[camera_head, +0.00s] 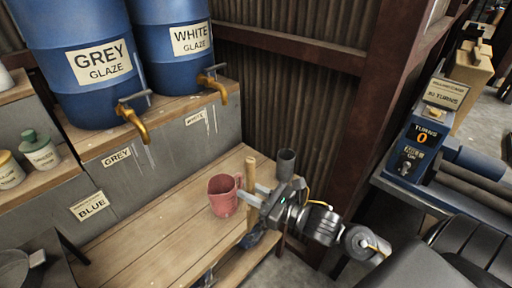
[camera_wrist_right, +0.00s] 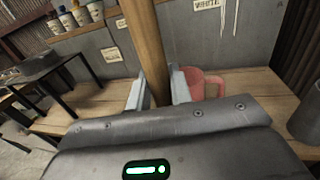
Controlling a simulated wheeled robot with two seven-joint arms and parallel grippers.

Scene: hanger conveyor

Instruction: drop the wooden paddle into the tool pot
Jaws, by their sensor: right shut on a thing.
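The wooden paddle (camera_head: 251,172) stands nearly upright in my right gripper (camera_head: 254,199). In the right wrist view the paddle (camera_wrist_right: 144,38) runs up between the two fingers (camera_wrist_right: 158,92), which are shut on it. Its lower part is partly hidden by the gripper in the head view. The tool pot looks to be the dark grey cylinder (camera_head: 286,166) at the bench's right end, just right of and behind the paddle. It also shows at the right edge of the wrist view (camera_wrist_right: 306,122). The paddle is apart from the pot. My left gripper is out of view.
A pink jug (camera_head: 222,196) stands on the wooden bench (camera_head: 150,222) just left of the paddle. Blue glaze barrels (camera_head: 95,62) with brass taps stand on a ledge behind. A blue machine (camera_head: 425,135) is at the right. The bench's left part is clear.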

